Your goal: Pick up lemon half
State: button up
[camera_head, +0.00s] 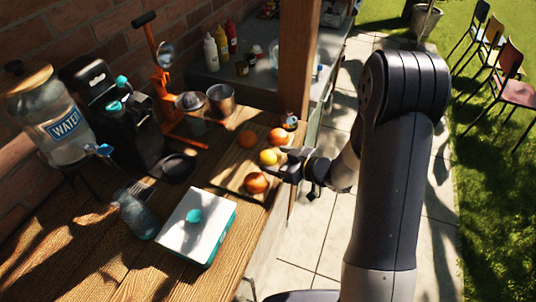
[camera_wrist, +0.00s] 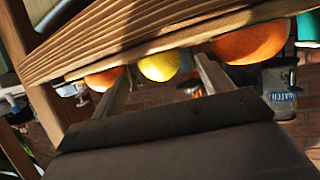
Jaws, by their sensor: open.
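The yellow lemon half (camera_head: 268,157) lies on a wooden board (camera_head: 229,180) near the table's right edge. My gripper (camera_head: 284,164) is just right of it, with its fingers pointing left towards it. In the wrist view the lemon half (camera_wrist: 160,67) shows between the two fingertips of my open gripper (camera_wrist: 161,74). Nothing is held. Whether the fingers touch the lemon half, I cannot tell.
A wooden post (camera_head: 297,60) rises behind.

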jog(key=shift+x, duration=1.15)
jog(key=shift+s, duration=0.1)
jog(key=shift+c, duration=0.4)
jog(key=c, duration=1)
jog(key=shift+r, duration=0.15)
